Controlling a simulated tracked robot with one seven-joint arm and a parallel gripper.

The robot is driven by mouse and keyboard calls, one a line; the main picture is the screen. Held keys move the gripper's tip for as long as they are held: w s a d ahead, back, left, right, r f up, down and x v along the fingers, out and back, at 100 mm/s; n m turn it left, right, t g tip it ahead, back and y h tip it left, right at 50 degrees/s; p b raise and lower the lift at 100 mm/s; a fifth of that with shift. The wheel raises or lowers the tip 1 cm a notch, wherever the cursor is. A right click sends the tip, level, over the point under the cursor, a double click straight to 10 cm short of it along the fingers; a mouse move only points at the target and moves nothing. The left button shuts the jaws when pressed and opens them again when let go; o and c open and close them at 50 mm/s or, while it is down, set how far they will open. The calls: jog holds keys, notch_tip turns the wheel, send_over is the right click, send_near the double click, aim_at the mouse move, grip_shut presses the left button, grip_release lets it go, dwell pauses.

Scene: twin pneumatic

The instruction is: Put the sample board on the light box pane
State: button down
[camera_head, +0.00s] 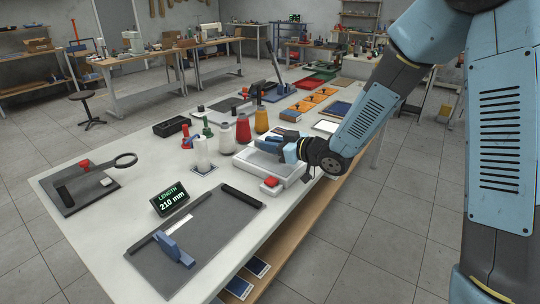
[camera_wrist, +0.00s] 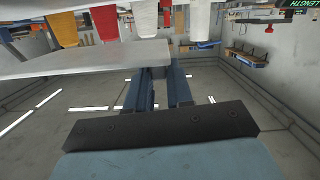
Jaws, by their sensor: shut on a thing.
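My gripper (camera_head: 268,143) is at the end of the arm, low over the far part of a pale box with a red button (camera_head: 270,183) near the table's front edge. This box, which I take for the light box, has a raised white rim (camera_head: 281,189) around a greyer top. In the wrist view, my gripper (camera_wrist: 163,72) is shut on a flat pale grey slab (camera_wrist: 85,62), which I take for the sample board. The slab reaches out to the left of the fingers. In the head view I cannot separate the board from the box, nor tell whether they touch.
Red (camera_head: 243,128) and yellow (camera_head: 261,120) thread cones stand just behind the box. A grey mat with a ruler and a "210 mm" length display (camera_head: 172,199) lies front left. A white framed panel (camera_head: 325,126) lies right, behind the gripper.

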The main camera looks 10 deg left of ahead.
aim_at(270, 167)
jog(key=shift+w+a+f, duration=0.3)
jog(key=shift+w+f, duration=0.2)
jog(key=shift+f, duration=1.75)
jog(key=shift+f, duration=0.3)
jog(key=shift+s+f, duration=0.1)
